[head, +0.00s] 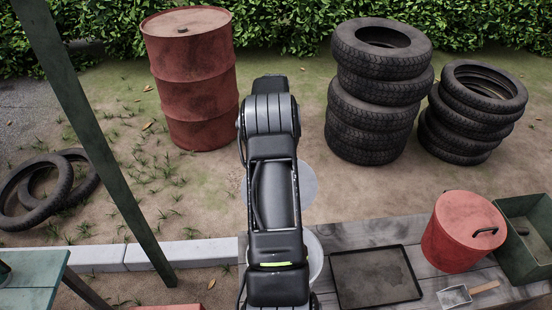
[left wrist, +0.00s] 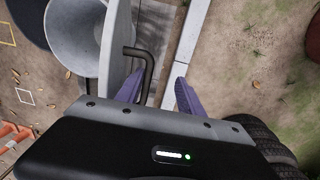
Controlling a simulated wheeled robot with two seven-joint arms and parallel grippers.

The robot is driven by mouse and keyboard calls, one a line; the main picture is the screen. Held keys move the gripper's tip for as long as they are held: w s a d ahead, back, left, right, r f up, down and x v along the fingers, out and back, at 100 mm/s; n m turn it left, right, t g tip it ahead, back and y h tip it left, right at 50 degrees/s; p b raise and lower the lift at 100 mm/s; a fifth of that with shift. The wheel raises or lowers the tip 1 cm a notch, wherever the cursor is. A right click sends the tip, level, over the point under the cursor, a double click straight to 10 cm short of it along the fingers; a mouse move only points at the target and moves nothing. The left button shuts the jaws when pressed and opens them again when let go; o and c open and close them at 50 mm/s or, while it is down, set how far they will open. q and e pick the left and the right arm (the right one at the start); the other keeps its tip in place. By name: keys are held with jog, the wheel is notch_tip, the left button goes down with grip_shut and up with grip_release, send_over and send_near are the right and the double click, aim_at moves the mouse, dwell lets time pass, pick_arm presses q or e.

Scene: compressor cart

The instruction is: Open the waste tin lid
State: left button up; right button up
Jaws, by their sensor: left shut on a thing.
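The waste tin is a pale grey round tin, seen from above in the left wrist view (left wrist: 72,45) with its mouth uncovered. Its pale grey lid (left wrist: 116,32) stands tilted up beside the mouth, seen nearly edge-on. A dark bent handle (left wrist: 149,68) sticks out from the lid. My left gripper (left wrist: 155,90) has its purple fingers on either side of the handle and is shut on it. In the head view my arm covers the gripper and handle; part of the lid (head: 307,184) and the tin (head: 316,258) show beside it. My right gripper is out of view.
A wooden bench (head: 360,233) holds a black tray (head: 376,278), a red lidded tin (head: 464,232), a scraper (head: 455,296) and a green box (head: 532,225). Behind stand a red drum (head: 193,85) and tyre stacks (head: 375,100). A green post (head: 95,140) slants at left.

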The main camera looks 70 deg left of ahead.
pick_arm(q)
jog(key=shift+a+r, duration=0.1)
jog(key=shift+r, duration=0.05)
notch_tip(320, 180, up, 8)
jog(key=b, duration=0.1)
jog(key=shift+a+f, duration=0.15)
jog(key=shift+f, duration=0.1)
jog(key=shift+w, duration=0.1)
dwell(0.7)
